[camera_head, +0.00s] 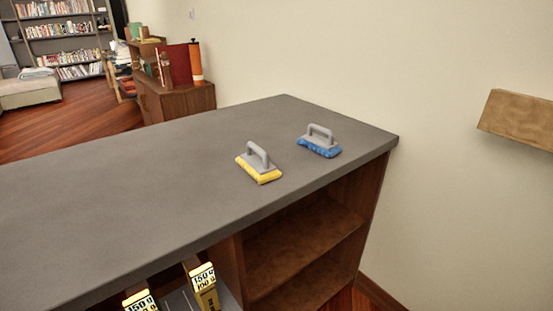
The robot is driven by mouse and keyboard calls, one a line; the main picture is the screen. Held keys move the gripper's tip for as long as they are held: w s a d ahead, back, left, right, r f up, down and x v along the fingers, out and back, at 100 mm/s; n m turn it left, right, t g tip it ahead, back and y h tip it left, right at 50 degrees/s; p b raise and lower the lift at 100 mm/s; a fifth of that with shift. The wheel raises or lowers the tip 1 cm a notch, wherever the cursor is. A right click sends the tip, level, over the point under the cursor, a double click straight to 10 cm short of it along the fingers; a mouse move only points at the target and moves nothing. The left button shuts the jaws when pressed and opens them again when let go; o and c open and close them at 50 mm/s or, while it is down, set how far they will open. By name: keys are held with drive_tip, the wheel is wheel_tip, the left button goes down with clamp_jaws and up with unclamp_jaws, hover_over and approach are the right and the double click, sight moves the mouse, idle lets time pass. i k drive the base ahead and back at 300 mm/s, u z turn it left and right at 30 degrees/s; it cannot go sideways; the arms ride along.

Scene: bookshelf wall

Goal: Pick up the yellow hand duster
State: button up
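The yellow hand duster (260,173) lies on the grey top of a shelf unit (150,195), close to its front edge. It has a grey body with an upright loop handle and a yellow base. A similar duster with a blue base, the blue hand duster (319,142), lies to its right and a little farther back. The two dusters are apart. My gripper is not in the view, and nothing touches the yellow duster.
The grey top is otherwise clear. Open shelves (300,245) are below its front edge. Boxes with yellow labels (203,278) show at the bottom. A wooden wall ledge (518,118) is at right. A brown cabinet (178,101) and a bookcase (62,40) stand behind.

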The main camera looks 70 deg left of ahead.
sight(257, 162)
drive_tip(key=u, duration=2)
drive_tip(key=i, duration=0.5)
drive_tip(key=u, duration=0.15)
